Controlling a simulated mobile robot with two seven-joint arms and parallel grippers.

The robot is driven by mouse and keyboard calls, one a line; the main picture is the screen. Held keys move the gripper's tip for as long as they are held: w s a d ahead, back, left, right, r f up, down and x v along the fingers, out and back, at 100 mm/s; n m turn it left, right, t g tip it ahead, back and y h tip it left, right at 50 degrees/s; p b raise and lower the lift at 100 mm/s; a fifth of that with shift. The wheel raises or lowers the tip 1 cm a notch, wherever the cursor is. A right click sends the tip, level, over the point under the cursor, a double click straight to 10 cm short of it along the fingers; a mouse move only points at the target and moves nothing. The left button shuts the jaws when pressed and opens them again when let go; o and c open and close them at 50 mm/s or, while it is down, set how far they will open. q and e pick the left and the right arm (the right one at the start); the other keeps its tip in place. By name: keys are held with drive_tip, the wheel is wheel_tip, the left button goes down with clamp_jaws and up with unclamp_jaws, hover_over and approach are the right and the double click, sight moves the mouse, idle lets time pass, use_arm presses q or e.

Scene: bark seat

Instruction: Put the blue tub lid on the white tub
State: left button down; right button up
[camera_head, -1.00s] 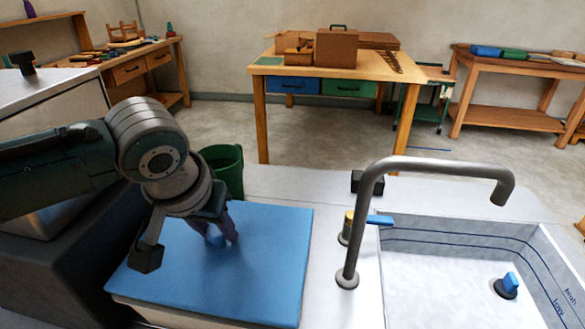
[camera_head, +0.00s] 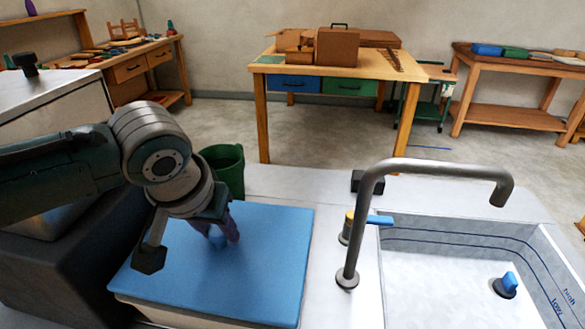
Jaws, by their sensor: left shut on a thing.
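The blue tub lid (camera_head: 265,255) is a broad flat blue slab in the lower left of the head view. It lies roughly level. The white tub (camera_head: 150,308) is under it, and only a pale strip shows below the lid's front edge. I cannot tell whether the lid rests fully on the rim. My left gripper (camera_head: 218,238) points down over the lid's middle. Its purple fingers are shut on a small blue grip on the lid's top, which they partly hide. My right gripper is not in view.
A grey tap (camera_head: 362,215) stands right of the lid beside a white sink (camera_head: 440,275) with a blue plug (camera_head: 508,284). A green bucket (camera_head: 228,170) stands behind the lid. A small black block (camera_head: 368,182) lies behind the tap. Workbenches stand farther back.

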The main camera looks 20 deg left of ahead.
use_arm(q)
drive_tip(key=shift+f+b, duration=0.35)
drive_tip(key=shift+f, duration=0.25)
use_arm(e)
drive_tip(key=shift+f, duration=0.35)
use_arm(q)
drive_tip(key=shift+c, duration=2.2)
unclamp_jaws()
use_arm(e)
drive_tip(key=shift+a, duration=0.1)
use_arm(q)
drive_tip(key=shift+o, duration=0.4)
drive_tip(key=shift+o, duration=1.2)
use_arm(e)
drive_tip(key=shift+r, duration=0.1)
use_arm(q)
wheel_tip(320, 180, up, 7)
drive_tip(key=p, duration=0.8)
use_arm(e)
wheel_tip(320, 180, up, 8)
